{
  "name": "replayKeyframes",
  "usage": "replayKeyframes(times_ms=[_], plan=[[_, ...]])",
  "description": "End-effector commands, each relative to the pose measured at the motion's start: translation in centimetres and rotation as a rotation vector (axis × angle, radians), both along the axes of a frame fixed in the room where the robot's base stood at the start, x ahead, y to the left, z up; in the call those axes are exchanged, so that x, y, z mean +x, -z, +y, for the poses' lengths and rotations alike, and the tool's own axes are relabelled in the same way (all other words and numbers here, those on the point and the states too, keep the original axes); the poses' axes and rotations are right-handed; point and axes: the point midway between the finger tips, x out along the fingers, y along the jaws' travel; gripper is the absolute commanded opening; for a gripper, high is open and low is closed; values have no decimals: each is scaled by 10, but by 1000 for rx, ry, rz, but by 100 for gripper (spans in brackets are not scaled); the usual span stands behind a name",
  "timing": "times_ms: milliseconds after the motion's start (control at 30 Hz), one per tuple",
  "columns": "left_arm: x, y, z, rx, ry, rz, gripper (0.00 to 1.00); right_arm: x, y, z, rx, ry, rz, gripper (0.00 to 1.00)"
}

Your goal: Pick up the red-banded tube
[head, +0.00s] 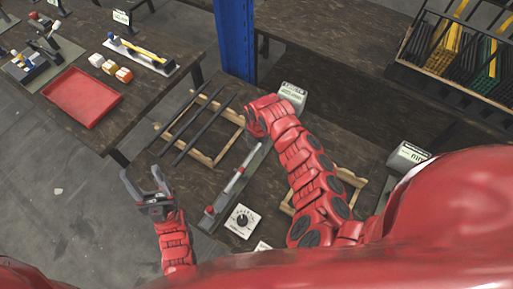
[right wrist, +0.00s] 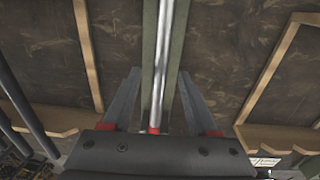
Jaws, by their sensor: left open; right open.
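A thin silver tube with red bands (head: 228,188) lies along a grey-green strip (head: 207,222) on the dark table in the head view. In the right wrist view the silver tube (right wrist: 165,60) runs lengthwise between the fingers of my right gripper (right wrist: 160,78), with a red band close to the palm. The fingers are open, one on each side, and I cannot tell how high they are above it. In the head view my right gripper is hidden behind my own red arm. My left gripper (head: 147,188) is open and empty, left of the table.
A wooden rack (head: 238,122) with dark rods lies left of the strip; another wooden frame (head: 352,178) lies right. A white dial card (head: 242,221) sits by the strip's near end. A blue post (head: 235,40) stands behind. A red tray (head: 82,96) is on the left table.

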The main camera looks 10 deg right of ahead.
Motion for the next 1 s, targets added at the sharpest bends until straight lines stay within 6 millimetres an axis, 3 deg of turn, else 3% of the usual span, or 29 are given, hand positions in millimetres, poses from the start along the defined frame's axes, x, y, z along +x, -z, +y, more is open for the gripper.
replayKeyframes(times_ms=[167,400,500,1000], plan=[[0,0,0,0,0,0,59,0,0,0,1,0,-1,57],[0,0,0,0,0,0,59,0,0,0,1,0,-1,14],[0,0,0,0,0,0,59,0,0,0,1,0,-1,0],[0,0,0,0,0,0,59,0,0,0,1,0,-1,0]])
